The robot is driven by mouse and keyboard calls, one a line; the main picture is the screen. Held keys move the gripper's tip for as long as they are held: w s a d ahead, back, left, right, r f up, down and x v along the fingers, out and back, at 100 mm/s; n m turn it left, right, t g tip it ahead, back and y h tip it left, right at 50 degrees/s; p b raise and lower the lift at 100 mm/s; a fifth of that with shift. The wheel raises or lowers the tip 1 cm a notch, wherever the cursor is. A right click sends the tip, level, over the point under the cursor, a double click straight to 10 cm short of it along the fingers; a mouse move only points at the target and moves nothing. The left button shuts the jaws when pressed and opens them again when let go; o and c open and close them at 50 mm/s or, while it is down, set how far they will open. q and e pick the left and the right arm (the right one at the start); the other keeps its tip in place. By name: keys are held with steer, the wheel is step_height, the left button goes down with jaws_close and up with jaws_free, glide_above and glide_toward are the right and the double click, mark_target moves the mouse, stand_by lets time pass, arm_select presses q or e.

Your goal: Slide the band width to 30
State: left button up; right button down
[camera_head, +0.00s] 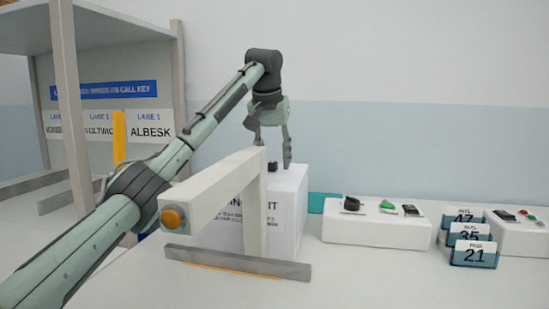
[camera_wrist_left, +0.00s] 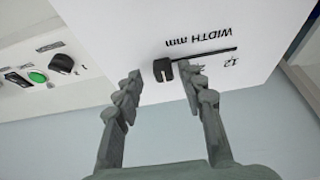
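The band width slider's black knob (camera_wrist_left: 163,70) stands at the left end of a dark slot in the wrist view, on a white box (camera_wrist_left: 130,25). The label "WIDTH mm" appears upside down there, with a small number that looks like 12 near the slot's right end. In the head view the knob (camera_head: 272,167) shows on top of the white box (camera_head: 287,205). My left gripper (camera_head: 272,150) points down over the box. In the wrist view its fingers (camera_wrist_left: 162,78) are open, one on each side of the knob, the right one closer. My right gripper is not in view.
A pale frame arm with an orange knob (camera_head: 173,217) stands before the box, partly hiding it. A control box (camera_head: 375,232) with a green button and black switches is to the right. Numbered cards (camera_head: 474,254) stand beside it. A lane-sign shelf (camera_head: 110,85) is at left.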

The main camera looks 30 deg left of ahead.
arm_select(q)
steer(key=v, duration=1.2)
